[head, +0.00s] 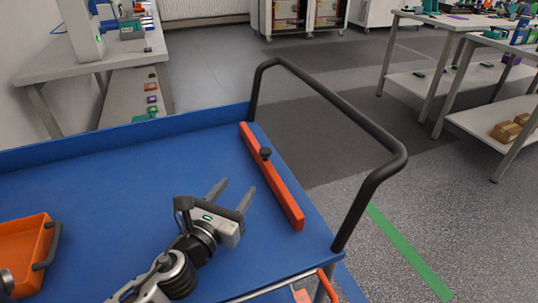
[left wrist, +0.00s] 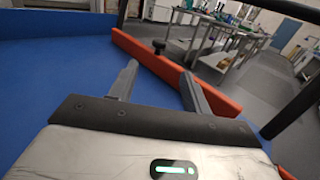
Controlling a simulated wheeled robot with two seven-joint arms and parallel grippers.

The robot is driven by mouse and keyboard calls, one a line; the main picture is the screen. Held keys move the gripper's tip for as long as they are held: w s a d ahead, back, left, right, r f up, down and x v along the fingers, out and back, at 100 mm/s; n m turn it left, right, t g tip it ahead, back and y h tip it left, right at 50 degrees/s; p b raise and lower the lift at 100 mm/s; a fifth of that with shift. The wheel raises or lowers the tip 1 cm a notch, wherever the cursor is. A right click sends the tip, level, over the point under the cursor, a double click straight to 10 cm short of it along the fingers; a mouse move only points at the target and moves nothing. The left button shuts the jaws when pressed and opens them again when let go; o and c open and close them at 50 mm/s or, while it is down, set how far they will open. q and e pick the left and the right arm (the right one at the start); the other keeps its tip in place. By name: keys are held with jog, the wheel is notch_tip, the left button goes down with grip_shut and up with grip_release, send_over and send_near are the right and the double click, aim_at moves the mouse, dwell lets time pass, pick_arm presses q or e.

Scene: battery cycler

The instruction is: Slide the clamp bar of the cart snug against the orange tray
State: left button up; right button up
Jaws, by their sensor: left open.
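The clamp bar is a long orange-red bar (head: 278,190) with a black knob (head: 265,153) on top. It lies across the blue cart top (head: 140,175), near the end with the black handle. The bar also shows in the left wrist view (left wrist: 165,68), ahead of the fingers. My left gripper (head: 233,193) is open and empty, just left of the bar, with its fingers pointing towards it; a small gap seems to remain. The orange tray (head: 22,252) sits at the far left of the cart, partly cut off by the picture edge. My right gripper is not in view.
The black tube handle (head: 340,105) rises at the cart's right end. The cart has a raised blue rim (head: 120,137) at the back. The blue surface between tray and bar is clear apart from my left arm. Workbenches (head: 460,25) stand beyond on the right.

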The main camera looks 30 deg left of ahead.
aim_at(262, 153)
pick_arm(q)
jog(key=w, duration=0.5)
jog(key=w+p, duration=0.1)
jog(key=w, duration=0.4)
jog(key=w+a, duration=0.1)
jog(key=w, duration=0.5)
grip_shut()
jog(key=shift+s, duration=0.1)
